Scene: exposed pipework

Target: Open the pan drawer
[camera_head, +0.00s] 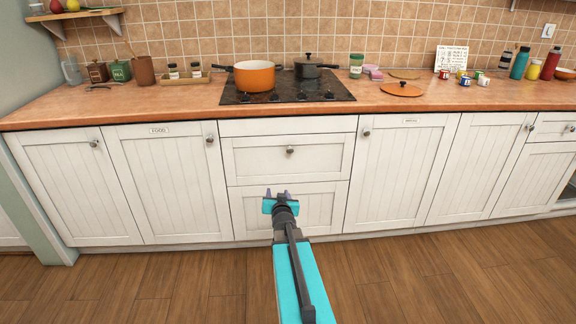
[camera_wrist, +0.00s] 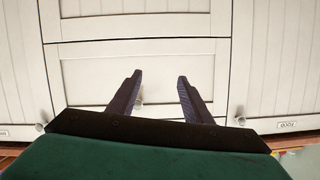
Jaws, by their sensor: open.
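Two white drawers sit one above the other under the hob, both shut. The upper drawer (camera_head: 250,158) has a round metal knob (camera_head: 290,150) at its middle. The lower drawer (camera_head: 325,205) is partly hidden by my arm, and I see no knob on it. No label shows which is the pan drawer. My gripper (camera_head: 277,194) appears in front of the lower drawer in the head view. The wrist view is upside down; there my gripper (camera_wrist: 158,78) is open and empty, pointing at the drawer fronts. The upper drawer's knob (camera_wrist: 139,97) shows beside one finger, apparently untouched.
Cupboard doors flank the drawers, one labelled FOOD (camera_head: 158,130), with knobs near their upper edges. An orange pot (camera_head: 254,76) and a dark pot (camera_head: 308,67) stand on the hob (camera_head: 284,94). The worktop (camera_head: 190,100) overhangs the fronts. The wooden floor (camera_head: 160,280) is clear.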

